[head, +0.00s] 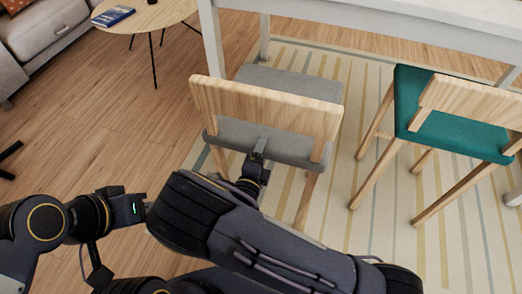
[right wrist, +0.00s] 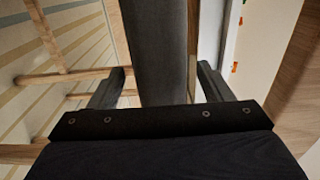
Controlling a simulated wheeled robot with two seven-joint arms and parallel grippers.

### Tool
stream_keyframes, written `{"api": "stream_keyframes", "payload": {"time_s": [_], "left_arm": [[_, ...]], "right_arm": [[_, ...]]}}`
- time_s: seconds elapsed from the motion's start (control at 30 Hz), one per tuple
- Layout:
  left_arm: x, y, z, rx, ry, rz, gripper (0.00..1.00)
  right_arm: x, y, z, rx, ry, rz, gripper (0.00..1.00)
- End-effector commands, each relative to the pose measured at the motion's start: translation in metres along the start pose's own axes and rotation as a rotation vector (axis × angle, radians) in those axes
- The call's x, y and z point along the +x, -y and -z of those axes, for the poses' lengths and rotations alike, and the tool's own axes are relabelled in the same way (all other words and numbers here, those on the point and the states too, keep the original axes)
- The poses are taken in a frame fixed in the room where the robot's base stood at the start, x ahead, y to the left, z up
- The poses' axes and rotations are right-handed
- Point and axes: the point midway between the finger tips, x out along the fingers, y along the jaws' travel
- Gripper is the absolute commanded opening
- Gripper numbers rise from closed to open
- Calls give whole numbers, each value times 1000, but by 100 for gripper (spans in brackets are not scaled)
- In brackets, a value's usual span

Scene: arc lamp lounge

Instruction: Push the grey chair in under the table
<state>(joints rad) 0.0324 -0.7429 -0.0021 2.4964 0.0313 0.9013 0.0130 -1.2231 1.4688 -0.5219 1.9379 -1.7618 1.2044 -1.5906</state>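The grey chair (head: 290,82) has a pale wooden backrest and a grey seat. It stands on the rug in front of the white table (head: 350,18), its back toward me. Rug shows between the seat's far edge and the table edge. My right gripper (head: 259,148) is at the rear edge of the seat, below the backrest. In the right wrist view, its fingers (right wrist: 160,88) are spread, with the dark grey seat edge (right wrist: 158,60) between them and gaps showing beside it. My left arm is at the lower left; its fingertips cannot be made out.
A teal chair (head: 455,135) stands to the right, angled. A white table leg (head: 211,38) is just left of the grey chair. A round side table (head: 145,18) with a blue book and a grey sofa (head: 45,30) are at upper left.

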Motion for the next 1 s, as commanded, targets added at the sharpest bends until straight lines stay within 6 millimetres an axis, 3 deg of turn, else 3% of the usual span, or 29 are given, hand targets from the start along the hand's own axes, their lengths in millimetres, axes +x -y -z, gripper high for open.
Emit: {"api": "stream_keyframes", "payload": {"time_s": [0.07,0.57,1.0], "left_arm": [[0,0,0,0,0,0,36],[0,0,0,0,0,0,36],[4,2,-2,0,0,0,36]], "right_arm": [[0,0,0,0,0,0,66],[0,-1,0,0,0,-3,1],[-1,-8,0,0,1,-6,0]]}}
